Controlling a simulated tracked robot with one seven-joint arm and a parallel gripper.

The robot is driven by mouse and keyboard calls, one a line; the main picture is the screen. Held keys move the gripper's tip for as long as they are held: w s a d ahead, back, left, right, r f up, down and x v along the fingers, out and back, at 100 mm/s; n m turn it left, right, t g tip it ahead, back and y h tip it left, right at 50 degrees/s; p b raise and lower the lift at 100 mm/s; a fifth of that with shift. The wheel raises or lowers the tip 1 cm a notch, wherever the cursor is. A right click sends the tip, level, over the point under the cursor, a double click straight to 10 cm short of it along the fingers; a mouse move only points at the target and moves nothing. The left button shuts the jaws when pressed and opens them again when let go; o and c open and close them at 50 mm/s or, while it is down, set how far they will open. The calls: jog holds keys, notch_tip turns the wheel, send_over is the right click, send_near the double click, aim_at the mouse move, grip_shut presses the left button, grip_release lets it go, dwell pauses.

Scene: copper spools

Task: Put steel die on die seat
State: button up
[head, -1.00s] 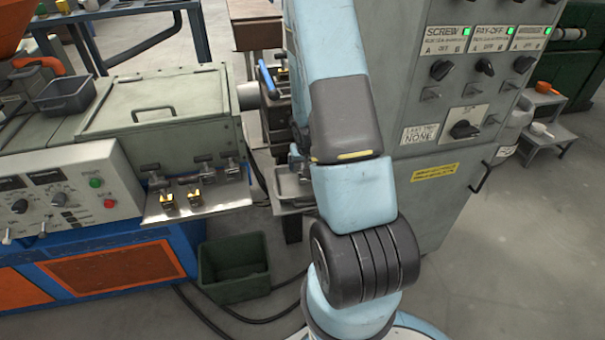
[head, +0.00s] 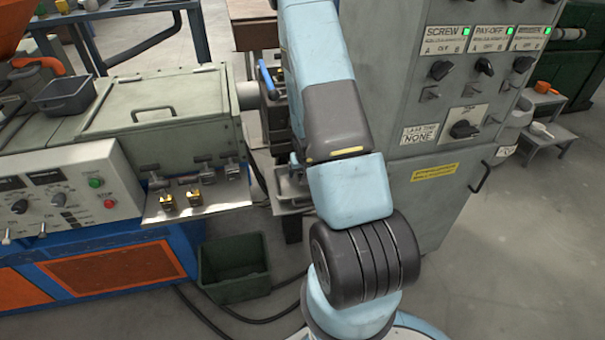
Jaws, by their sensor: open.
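My gripper is not in view; my pale blue arm rises from the bottom centre and leaves the picture at the top. Two small brass-coloured pieces, a left one (head: 167,201) and a right one (head: 195,198), sit on the steel shelf (head: 226,196) at the front of the machine. Grey fittings stand along the back of that shelf. I cannot tell whether any of these small things is the steel die. The die seat cannot be made out; a machine head (head: 274,98) with a blue handle is partly hidden behind my arm.
A grey control cabinet (head: 425,110) stands close on the right of my arm. A control panel (head: 75,190) is at the left. A green bin (head: 233,285) and black cables lie on the floor under the shelf. A grey tray (head: 65,97) rests on the machine.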

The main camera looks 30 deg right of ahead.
grip_shut()
dwell(0.6)
jog(key=shift+r, duration=0.1)
